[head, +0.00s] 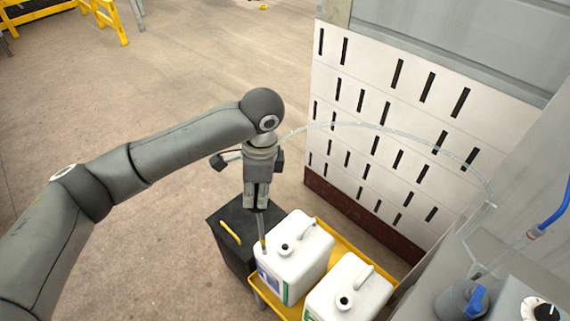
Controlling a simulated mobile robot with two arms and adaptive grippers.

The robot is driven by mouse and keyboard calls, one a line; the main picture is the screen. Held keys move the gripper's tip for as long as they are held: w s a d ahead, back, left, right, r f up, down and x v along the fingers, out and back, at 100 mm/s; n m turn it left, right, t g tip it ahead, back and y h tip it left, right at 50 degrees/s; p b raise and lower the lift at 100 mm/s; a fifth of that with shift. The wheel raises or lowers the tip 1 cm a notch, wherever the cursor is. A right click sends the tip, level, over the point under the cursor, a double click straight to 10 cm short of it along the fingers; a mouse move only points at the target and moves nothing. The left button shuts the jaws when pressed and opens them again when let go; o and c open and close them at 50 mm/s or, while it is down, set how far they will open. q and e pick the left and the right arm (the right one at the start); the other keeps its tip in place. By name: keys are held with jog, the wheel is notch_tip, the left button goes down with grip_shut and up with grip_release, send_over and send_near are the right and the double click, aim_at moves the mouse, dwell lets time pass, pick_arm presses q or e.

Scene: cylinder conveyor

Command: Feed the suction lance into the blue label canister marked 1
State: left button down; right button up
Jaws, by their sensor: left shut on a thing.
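My left gripper (257,206) points down and is shut on the suction lance (262,230), a thin grey rod hanging roughly upright below the fingers. A clear hose runs from the gripper area to the right. The white canister with the blue label (305,243) stands below and to the right, its label partly visible on the near side. Its dark-ringed neck (285,248) lies right of the lance's lower end. The lance is outside the neck; I cannot tell whether it touches the canister. The number on the label is unreadable. My right gripper is out of view.
A second white canister (362,283) with a green label edge stands to the right in the same yellow tray (322,225). A black box (228,245) with a yellow handle is on the left. A slotted white panel (390,120) stands behind. A grey machine with a knob is at right.

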pick_arm(q)
jog(key=w+d+r+m+t+p, duration=0.1)
jog(key=w+d+r+m+p, duration=0.1)
jog(key=d+m, duration=0.4)
jog(key=shift+w+d+r+m+p, duration=0.25)
jog(key=shift+w+m+p, duration=0.5)
jog(key=shift+m, duration=0.65)
jog(key=shift+w+r, duration=0.1)
notch_tip(320, 180, down, 5)
jog(key=shift+a+r+b, duration=0.1)
jog(key=shift+r+b, duration=0.05)
jog(key=shift+b, duration=0.2)
jog(key=shift+p, duration=0.45)
